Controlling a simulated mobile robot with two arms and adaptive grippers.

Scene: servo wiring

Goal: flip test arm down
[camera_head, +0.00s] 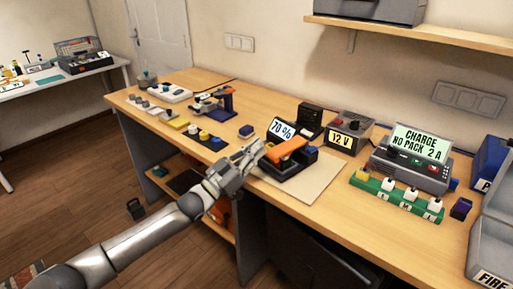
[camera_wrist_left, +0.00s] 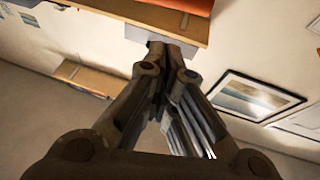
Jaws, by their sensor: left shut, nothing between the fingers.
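The test arm appears to be the orange bar (camera_head: 288,148) on the black tester (camera_head: 290,166) near the middle of the bench. It lies slightly tilted over the tester, beside the "70 %" display (camera_head: 283,129). My left gripper (camera_head: 260,148) comes in from the left, its shut fingertips close to the bar's left end; I cannot tell whether they touch. My right gripper is not in view.
A pale mat (camera_head: 322,180) lies under the tester. The "12 V" supply (camera_head: 346,137), the charger (camera_head: 415,160) and a green strip with several knobs (camera_head: 400,194) stand to the right. A blue clamp-like stand (camera_head: 222,102) and small parts stand to the left.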

